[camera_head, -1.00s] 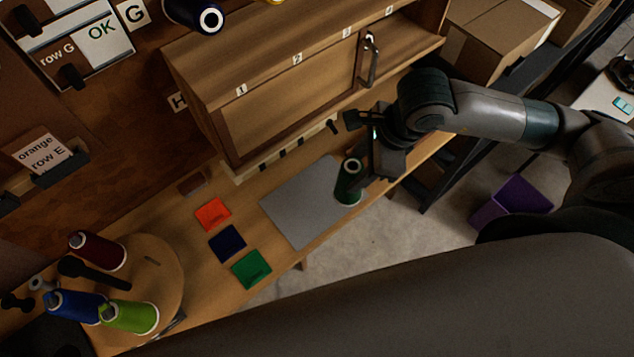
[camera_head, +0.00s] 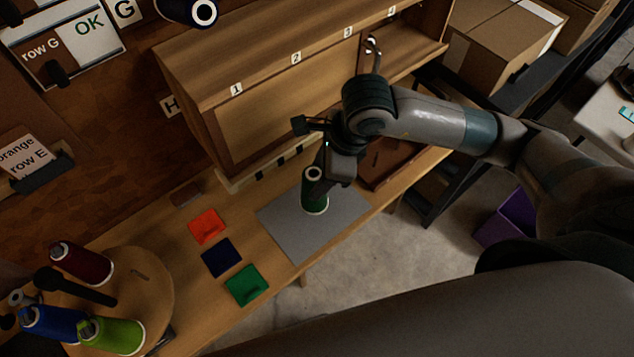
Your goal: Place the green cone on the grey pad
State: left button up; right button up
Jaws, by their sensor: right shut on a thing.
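The dark green cone (camera_head: 315,201) is upright over the middle of the grey pad (camera_head: 287,230). I cannot tell for sure whether its base touches the pad. My right gripper (camera_head: 318,178) is shut on the cone from above and behind, and hides part of its upper side. The grey pad lies flat on the wooden table near its front edge. My left gripper is not in view.
Orange (camera_head: 207,226), navy (camera_head: 221,257) and green (camera_head: 245,285) squares lie left of the pad. A wooden cabinet (camera_head: 270,115) stands behind it. A round stand (camera_head: 150,290) with several thread cones is at lower left. A brown tray (camera_head: 385,165) lies right of the pad.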

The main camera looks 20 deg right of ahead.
jog(key=shift+w+a+f, duration=0.1)
jog(key=shift+a+f, duration=0.05)
notch_tip(320, 180, down, 4)
jog(key=shift+p, duration=0.8)
jog(key=shift+f, duration=0.1)
jog(key=o, duration=1.5)
